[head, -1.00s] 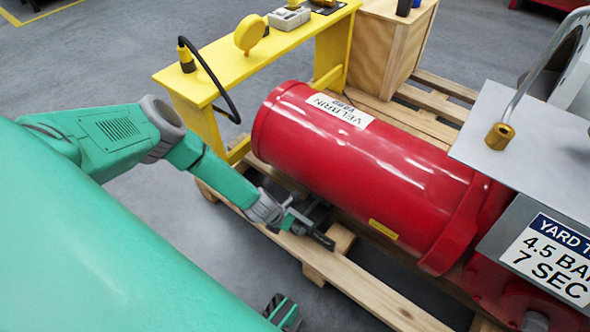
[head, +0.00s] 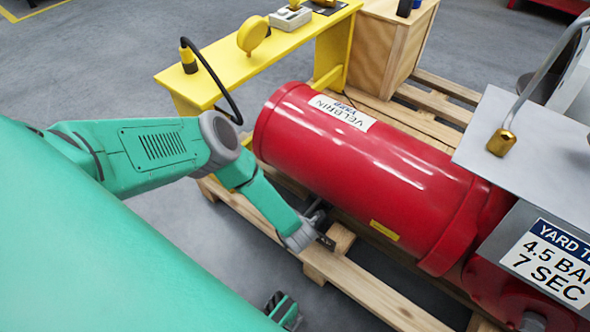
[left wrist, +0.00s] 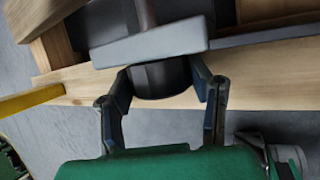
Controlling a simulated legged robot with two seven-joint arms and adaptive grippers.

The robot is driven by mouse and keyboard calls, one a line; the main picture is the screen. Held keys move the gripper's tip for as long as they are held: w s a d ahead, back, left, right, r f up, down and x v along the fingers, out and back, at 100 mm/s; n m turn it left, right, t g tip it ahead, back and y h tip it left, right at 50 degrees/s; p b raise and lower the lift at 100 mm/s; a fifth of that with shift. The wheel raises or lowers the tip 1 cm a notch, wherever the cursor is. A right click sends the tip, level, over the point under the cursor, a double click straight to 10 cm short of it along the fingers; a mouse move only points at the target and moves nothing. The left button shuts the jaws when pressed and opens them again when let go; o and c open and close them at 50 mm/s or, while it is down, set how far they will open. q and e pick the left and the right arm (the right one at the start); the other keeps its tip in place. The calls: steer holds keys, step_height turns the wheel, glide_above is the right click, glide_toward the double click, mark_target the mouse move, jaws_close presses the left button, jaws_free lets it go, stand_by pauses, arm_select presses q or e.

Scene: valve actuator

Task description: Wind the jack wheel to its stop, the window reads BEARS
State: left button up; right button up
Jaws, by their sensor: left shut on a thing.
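My left gripper (head: 318,236) is low beside the near edge of the pallet, under the red cylinder (head: 365,170). In the left wrist view its two fingers (left wrist: 163,88) are shut on a dark round part (left wrist: 160,80), which appears to be the jack wheel. A grey flat bar (left wrist: 150,42) crosses just above that part. The wheel is mostly hidden by the gripper in the head view. I cannot make out the window or its reading.
The wooden pallet (head: 350,285) runs under the cylinder. A yellow bench (head: 225,75) with a gauge and a cable stands behind, near a wooden crate (head: 385,50). A grey plate (head: 530,135) and a sign (head: 550,262) are at right. Open floor lies in front.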

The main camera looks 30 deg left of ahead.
arm_select(q)
steer(key=y, duration=0.1)
steer(key=y+b, duration=0.2)
steer(key=shift+d+f+m, duration=0.25)
steer(key=shift+d+m, duration=0.1)
steer(key=shift+m, duration=0.05)
steer(key=shift+m+t+y+b, duration=0.35)
steer(key=shift+y+b, duration=0.35)
steer(key=shift+y, duration=0.6)
steer(key=shift+s, duration=0.1)
steer(key=o, duration=1.2)
steer(key=shift+c, duration=0.2)
steer(key=shift+v, duration=3.9)
